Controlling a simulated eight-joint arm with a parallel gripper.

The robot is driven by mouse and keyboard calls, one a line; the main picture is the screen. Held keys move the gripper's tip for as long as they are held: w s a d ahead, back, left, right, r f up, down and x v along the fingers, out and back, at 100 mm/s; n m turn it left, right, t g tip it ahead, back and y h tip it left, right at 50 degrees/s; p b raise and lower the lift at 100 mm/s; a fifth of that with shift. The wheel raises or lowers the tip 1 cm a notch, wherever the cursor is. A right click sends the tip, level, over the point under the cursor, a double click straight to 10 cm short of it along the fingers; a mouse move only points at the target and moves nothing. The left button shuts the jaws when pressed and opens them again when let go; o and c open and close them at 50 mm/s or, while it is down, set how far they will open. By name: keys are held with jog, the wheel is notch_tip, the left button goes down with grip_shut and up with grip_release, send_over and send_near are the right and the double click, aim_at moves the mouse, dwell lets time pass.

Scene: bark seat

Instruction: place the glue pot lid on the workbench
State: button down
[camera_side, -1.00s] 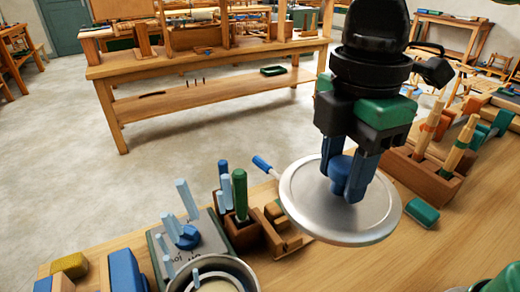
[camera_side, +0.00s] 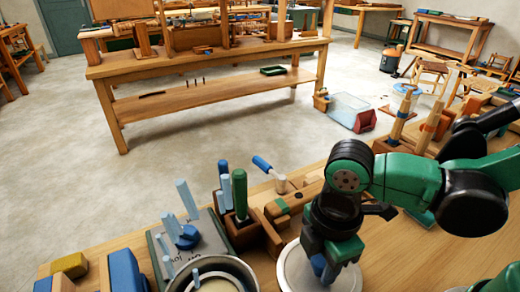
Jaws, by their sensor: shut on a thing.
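The glue pot lid (camera_side: 292,268) is a silvery round disc at the bottom of the side view, low over the workbench (camera_side: 385,262) and right of the glue pot. My gripper (camera_side: 322,268) is above the lid, pointing down, with its blue fingers shut on the lid's knob. The knob is mostly hidden by the fingers, and the lid's lower edge is cut off by the frame. I cannot tell whether the lid touches the bench top. The open glue pot (camera_side: 243,272) stands at the bottom left with pale contents.
A grey box with blue pegs (camera_side: 190,245) stands behind the pot. A wooden holder with a green handle (camera_side: 240,195) and a blue-handled tool (camera_side: 263,164) lie behind the lid. Tool blocks (camera_side: 400,135) stand at the back right. Bare bench shows right of the lid.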

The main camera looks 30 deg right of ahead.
aim_at(318, 276)
jog(key=shift+f, duration=2.05)
jog(key=shift+f, duration=0.15)
jog(key=shift+c, duration=2.2)
grip_release()
notch_tip(318, 276, up, 12)
jog(key=shift+f, duration=0.1)
jog(key=shift+d, duration=0.15)
jog(key=w+d+m+t, duration=0.3)
jog(key=d+m, duration=0.3)
jog(key=m, duration=0.2)
jog(key=w+d+m+t, duration=0.3)
jog(key=d+m+t, duration=0.1)
jog(key=d+m, duration=0.3)
jog(key=shift+w+d+m, duration=0.25)
jog(key=shift+w+m, duration=0.05)
jog(key=shift+m, duration=0.3)
